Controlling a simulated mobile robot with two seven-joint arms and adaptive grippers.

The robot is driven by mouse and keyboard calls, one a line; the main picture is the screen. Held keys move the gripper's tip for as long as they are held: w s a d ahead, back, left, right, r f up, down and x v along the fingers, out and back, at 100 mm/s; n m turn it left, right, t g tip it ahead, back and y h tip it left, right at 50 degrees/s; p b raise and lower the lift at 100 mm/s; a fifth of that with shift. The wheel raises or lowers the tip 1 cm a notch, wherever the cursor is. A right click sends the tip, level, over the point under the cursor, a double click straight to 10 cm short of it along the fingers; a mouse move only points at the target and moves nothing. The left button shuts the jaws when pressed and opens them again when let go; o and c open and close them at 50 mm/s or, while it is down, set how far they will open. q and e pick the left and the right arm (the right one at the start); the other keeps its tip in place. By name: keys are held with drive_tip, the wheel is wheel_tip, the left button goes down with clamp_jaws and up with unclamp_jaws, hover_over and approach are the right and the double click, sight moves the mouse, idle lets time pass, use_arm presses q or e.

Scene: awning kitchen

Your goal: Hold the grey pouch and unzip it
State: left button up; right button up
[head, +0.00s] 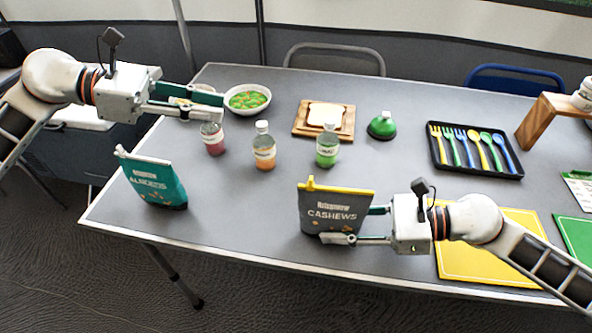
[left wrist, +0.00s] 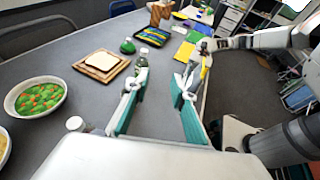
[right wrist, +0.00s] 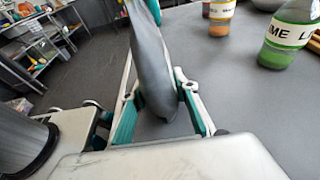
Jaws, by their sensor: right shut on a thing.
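The grey cashews pouch (head: 336,207) stands upright near the table's front edge, with a yellow strip along its top and a yellow tab (head: 311,184) at the strip's left end. My right gripper (head: 346,226) is shut on the pouch's lower part from the right, one finger in front and the other partly hidden behind. In the right wrist view the pouch (right wrist: 151,72) is between the fingers. My left gripper (head: 221,106) is open and empty, above the bottles at the table's left side, apart from the pouch. The pouch (left wrist: 189,72) shows beyond its fingers in the left wrist view.
A teal almonds pouch (head: 153,181) stands at the left front. Red (head: 213,138), orange (head: 264,147) and green (head: 327,147) bottles stand between the arms. Behind are a bowl (head: 247,99), bread board (head: 324,119) and cutlery tray (head: 475,151). Table between pouches is clear.

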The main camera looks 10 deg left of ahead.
sight(311, 183)
use_arm(q)
drive_tip(key=s+d+m+g, duration=0.3)
drive_tip(key=s+d+g, duration=0.1)
drive_tip(key=s+d, duration=0.4)
drive_tip(key=f+x, duration=0.1)
drive_tip(key=x, duration=1)
drive_tip(key=shift+s+a, duration=0.25)
drive_tip(key=shift+s, duration=0.05)
drive_tip(key=shift+f, duration=0.1)
clamp_jaws()
